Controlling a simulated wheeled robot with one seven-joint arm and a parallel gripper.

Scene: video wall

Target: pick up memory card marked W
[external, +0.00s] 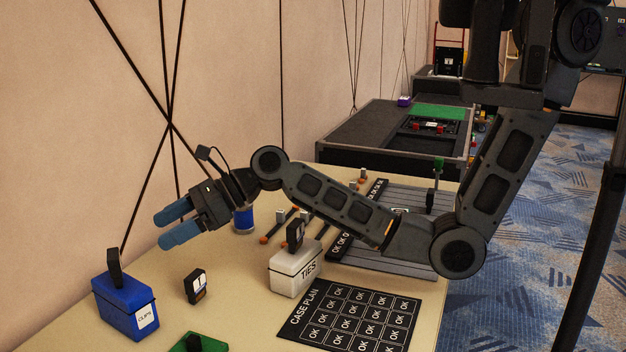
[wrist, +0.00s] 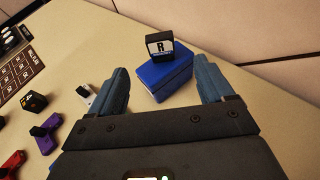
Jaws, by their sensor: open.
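No card marked W can be read in either view. In the external view a dark memory card (external: 195,286) with a pale label and an orange stripe stands on the table; its letter is too small to read. In the wrist view a black card marked R (wrist: 162,47) stands on a blue box (wrist: 165,76), ahead of and between my fingers. My gripper (external: 170,228) is open and empty above the table, up and right of the blue box in the external view. Its two blue fingers also show in the wrist view (wrist: 163,88).
A dark card (external: 114,268) stands on the blue box (external: 123,308); another (external: 295,235) stands on the white TIES box (external: 296,272). A black CASE PLAN sheet (external: 352,316) lies to the right. Purple (wrist: 46,132) and red (wrist: 12,164) pieces lie left in the wrist view. A wall (external: 60,140) borders the table.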

